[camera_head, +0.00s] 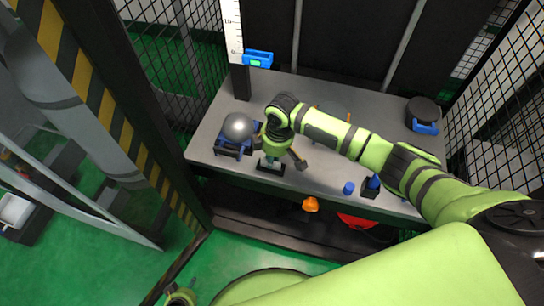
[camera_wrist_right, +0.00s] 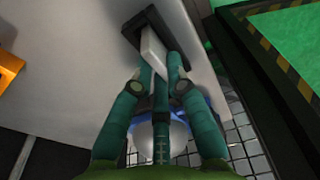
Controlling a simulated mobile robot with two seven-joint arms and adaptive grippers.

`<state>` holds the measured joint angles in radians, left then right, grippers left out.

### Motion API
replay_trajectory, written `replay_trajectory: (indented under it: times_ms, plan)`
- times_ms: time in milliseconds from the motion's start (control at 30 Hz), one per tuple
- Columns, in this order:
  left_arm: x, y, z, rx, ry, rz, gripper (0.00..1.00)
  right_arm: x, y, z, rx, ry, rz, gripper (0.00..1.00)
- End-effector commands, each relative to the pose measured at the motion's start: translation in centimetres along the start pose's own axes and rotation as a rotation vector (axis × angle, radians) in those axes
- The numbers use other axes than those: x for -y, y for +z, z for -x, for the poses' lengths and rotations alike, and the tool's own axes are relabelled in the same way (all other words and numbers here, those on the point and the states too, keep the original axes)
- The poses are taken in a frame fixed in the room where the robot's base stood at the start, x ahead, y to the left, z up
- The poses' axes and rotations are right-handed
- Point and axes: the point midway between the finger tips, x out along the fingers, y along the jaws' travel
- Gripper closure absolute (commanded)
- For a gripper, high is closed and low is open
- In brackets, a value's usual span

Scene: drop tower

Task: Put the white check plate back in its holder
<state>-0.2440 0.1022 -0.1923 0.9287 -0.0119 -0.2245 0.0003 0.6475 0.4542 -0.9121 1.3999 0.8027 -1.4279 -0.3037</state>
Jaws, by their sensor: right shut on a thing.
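The white check plate (camera_wrist_right: 152,50) is pinched between the fingers of my right gripper (camera_wrist_right: 163,68) in the right wrist view. Its far end is at the black holder (camera_wrist_right: 140,22), a dark frame on the grey bench. I cannot tell how deep the plate sits in it. In the head view my right gripper (camera_head: 272,153) points down over the black holder (camera_head: 270,168) near the bench's front edge, and the plate is mostly hidden. A lime and dark part of mine, likely my left gripper (camera_head: 181,294), shows at the bottom left; its fingers are unclear.
A grey ball (camera_head: 238,126) rests in a blue and black cradle (camera_head: 230,150) just left of the gripper. A blue knob (camera_head: 348,188) and a black round object (camera_head: 422,110) stand on the grey bench (camera_head: 330,180). A white ruler (camera_head: 232,30) rises behind. Mesh fencing encloses the sides.

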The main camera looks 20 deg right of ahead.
Motion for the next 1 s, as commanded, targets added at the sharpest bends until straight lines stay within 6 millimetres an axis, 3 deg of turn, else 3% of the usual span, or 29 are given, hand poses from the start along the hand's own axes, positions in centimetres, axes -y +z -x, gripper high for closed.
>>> replay_trajectory:
  times_ms: [833, 867, 900, 1000]
  plan:
    - [-0.12, -0.16, 0.61, 0.002, 0.002, 0.000, 0.46, -0.03, 0.10, -0.23, 0.000, 0.001, 0.000, 1.00]
    - [-0.12, -0.15, 0.60, 0.002, 0.002, 0.000, 0.46, -0.02, 0.10, -0.23, 0.000, 0.001, 0.000, 0.73]
    - [-0.12, -0.16, 0.60, 0.002, 0.002, 0.000, 0.46, -0.02, 0.10, -0.23, 0.000, 0.000, 0.000, 0.57]
    - [-0.11, -0.16, 0.60, 0.002, 0.002, 0.000, 0.46, -0.02, 0.10, -0.23, 0.000, 0.000, 0.000, 0.57]
